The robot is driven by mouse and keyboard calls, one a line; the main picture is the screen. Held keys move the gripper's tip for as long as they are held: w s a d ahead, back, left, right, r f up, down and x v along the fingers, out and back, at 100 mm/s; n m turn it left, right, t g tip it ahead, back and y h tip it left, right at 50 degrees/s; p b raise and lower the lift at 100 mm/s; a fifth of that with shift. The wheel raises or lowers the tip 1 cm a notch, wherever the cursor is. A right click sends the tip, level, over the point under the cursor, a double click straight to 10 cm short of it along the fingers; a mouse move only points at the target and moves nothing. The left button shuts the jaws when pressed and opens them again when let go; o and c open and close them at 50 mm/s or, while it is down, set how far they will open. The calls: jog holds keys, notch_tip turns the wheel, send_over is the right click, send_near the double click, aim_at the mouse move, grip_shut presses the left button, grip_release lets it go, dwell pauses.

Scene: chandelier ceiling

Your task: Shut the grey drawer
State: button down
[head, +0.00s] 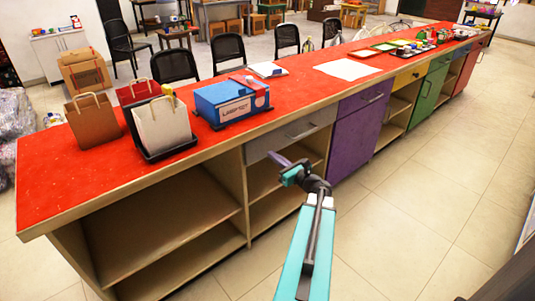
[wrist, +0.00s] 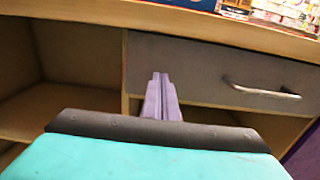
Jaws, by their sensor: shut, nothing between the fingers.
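The grey drawer (head: 272,143) sits under the red counter top, between an open shelf bay and a purple door. Its front with a metal bar handle (wrist: 262,91) fills the upper right of the wrist view. The front looks close to flush with the counter; I cannot tell if a small gap is left. My gripper (head: 275,156) is shut and empty, its purple fingers (wrist: 161,80) pointing at the left part of the drawer front, left of the handle. I cannot tell whether the fingertips touch it.
The long counter (head: 60,185) has open shelves below the drawer and at the left. A purple door (head: 355,130) is right of the drawer. A blue box (head: 230,100) and paper bags (head: 162,127) stand on top. The tiled floor (head: 430,220) at the right is clear.

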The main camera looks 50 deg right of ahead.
jog(key=v, duration=0.8)
jog(key=shift+a, duration=0.15)
jog(key=shift+f, duration=0.1)
